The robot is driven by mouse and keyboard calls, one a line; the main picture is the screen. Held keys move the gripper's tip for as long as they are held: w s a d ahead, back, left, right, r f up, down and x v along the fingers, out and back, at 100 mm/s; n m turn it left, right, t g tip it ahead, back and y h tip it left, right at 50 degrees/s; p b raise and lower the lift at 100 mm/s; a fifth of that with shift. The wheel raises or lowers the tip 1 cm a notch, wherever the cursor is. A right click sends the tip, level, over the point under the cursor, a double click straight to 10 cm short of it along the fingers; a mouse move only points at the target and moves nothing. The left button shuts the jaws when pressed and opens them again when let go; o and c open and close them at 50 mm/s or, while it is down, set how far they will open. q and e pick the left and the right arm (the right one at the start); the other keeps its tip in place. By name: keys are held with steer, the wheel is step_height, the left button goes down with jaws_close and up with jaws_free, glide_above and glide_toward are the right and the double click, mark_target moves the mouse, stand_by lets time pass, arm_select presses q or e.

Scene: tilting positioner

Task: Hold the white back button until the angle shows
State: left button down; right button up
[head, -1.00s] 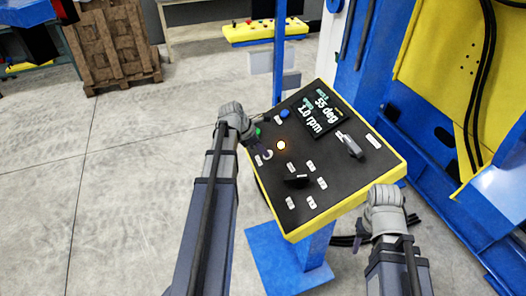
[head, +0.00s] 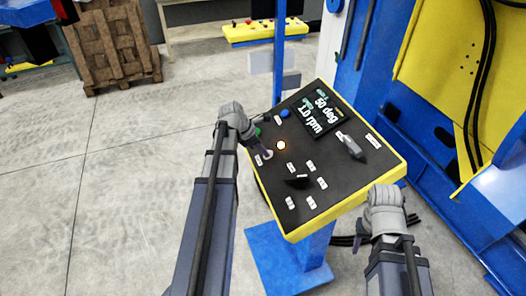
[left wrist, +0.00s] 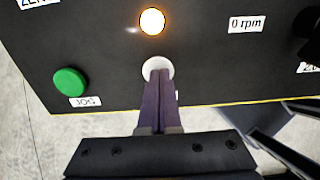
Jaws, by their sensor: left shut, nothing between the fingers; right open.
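The white back button (left wrist: 157,66) is on the black top of the control panel, partly hidden by my left gripper. My left gripper (left wrist: 160,76) is shut and empty. Its fingertips are over the button and appear to touch it; how far the button is pressed cannot be told. In the head view my left gripper (head: 267,153) is at the panel's left edge. The display (head: 315,112) reads 50 deg and 1.0 rpm. My right gripper (head: 362,240) is open, in front of the panel's lower right edge, clear of the controls.
A lit orange lamp (left wrist: 152,21) is just beyond the white button. A green JOG button (left wrist: 70,82) is to its left. The panel (head: 340,190) also carries a blue button (head: 285,113), a black knob (head: 297,182) and a grey lever (head: 351,146). A blue and yellow machine (head: 455,80) stands at the right.

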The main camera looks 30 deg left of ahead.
arm_select(q)
steer(key=shift+w+d, duration=0.15)
steer(key=shift+d, duration=0.05)
stand_by(0.5)
steer(key=p+v, duration=1.2)
steer(key=v, duration=0.2)
steer(key=shift+a+p, duration=0.25)
steer(key=shift+p, duration=0.1)
arm_select(e)
step_height(320, 180, up, 12)
steer(key=shift+w+a+r, duration=0.15)
steer(key=shift+r, duration=0.05)
arm_select(q)
steer(key=shift+s, duration=0.3)
arm_select(e)
steer(key=shift+a, duration=0.1)
